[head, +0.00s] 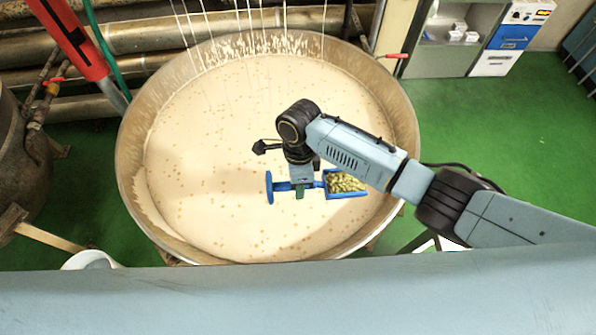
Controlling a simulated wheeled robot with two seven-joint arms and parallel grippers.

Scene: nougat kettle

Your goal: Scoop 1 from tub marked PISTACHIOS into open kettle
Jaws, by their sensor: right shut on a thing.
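The open kettle (160,218) is a wide round metal pan filled with pale cream nougat (210,150) dotted with small brown bits. My right gripper (300,190) hangs over the kettle and is shut on the handle of a blue scoop (345,196). The scoop's box-shaped end, on the right, holds green pistachios (344,182) and looks about level. Its handle ends in a blue crosspiece on the left. The scoop is over the right part of the nougat; its exact height is hard to tell. My left gripper is not in view. I see no tub marked PISTACHIOS.
Thin white strands hang over the kettle's far side. Metal pipes (150,38) run behind it, with a red post (68,38) at upper left. A grey shelf unit (445,45) stands at upper right. Green floor (500,130) is open on the right.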

